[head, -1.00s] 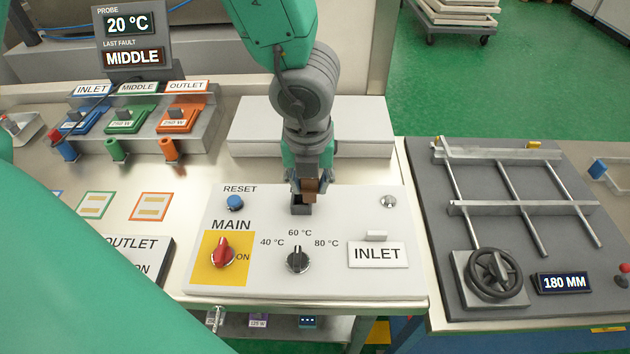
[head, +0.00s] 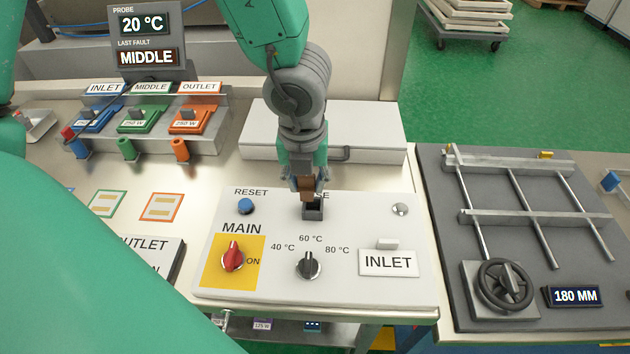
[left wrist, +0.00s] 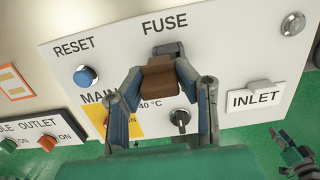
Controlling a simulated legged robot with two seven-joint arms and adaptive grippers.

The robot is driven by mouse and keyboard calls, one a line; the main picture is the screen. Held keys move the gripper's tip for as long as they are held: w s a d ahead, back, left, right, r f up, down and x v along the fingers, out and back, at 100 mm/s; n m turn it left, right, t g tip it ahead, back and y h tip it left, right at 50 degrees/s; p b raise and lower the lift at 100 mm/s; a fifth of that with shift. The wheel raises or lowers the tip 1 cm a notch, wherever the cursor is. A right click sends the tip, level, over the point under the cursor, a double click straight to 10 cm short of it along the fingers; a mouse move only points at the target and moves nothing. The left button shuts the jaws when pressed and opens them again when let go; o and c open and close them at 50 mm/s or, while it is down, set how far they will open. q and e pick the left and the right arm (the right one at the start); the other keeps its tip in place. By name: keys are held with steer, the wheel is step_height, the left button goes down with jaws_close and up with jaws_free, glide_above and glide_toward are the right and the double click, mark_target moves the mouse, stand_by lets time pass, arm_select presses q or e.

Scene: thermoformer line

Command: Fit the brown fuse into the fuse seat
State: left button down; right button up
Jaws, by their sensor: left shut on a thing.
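The brown fuse (head: 306,188) is held between the fingers of my left gripper (head: 306,182), just above the white control panel. The fuse seat (head: 313,211) is a small dark grey socket in the panel, right under and slightly right of the fuse in the head view. The fuse looks upright and over the seat's back edge; whether it touches is unclear. In the left wrist view the fuse (left wrist: 160,80) sits between the fingertips, and the seat (left wrist: 168,49) shows partly beyond it, below the FUSE label. A gripper, apparently my right one (left wrist: 297,152), shows small at lower right; its jaws are unclear.
The panel (head: 350,285) carries a blue reset button (head: 246,206), a red main switch (head: 232,256), a black temperature knob (head: 308,265) and an INLET tag (head: 388,262). A light grey closed box (head: 370,130) stands behind the gripper. A heater rack (head: 205,142) is at left.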

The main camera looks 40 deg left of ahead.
arm_select(q)
steer(key=shift+a+f, duration=0.2)
steer(key=shift+a, duration=0.5)
steer(key=shift+a+f, duration=0.1)
steer(key=shift+f, duration=0.15)
steer(key=shift+d+f+b, duration=0.15)
steer(key=shift+d+b, duration=0.4)
steer(key=shift+d, duration=0.35)
steer(key=shift+d+f, duration=0.15)
steer(key=shift+d, duration=0.1)
steer(key=shift+a, duration=0.65)
steer(key=shift+a+r, duration=0.25)
steer(key=shift+a, duration=0.15)
steer(key=shift+d+r, duration=0.15)
steer(key=shift+d, duration=0.65)
steer(key=shift+a+p, duration=0.3)
steer(key=shift+p, duration=0.25)
steer(key=shift+a+y+p, duration=0.1)
steer(key=shift+y+p, duration=0.3)
steer(key=shift+d+g+y+p, duration=0.4)
steer(key=shift+d+p, duration=0.2)
steer(key=shift+d, duration=0.1)
steer(key=shift+a+p, duration=0.2)
steer(key=shift+p, duration=0.1)
arm_select(e)
steer(key=r, duration=0.1)
steer(key=a+r, duration=0.1)
steer(key=shift+r, duration=0.4)
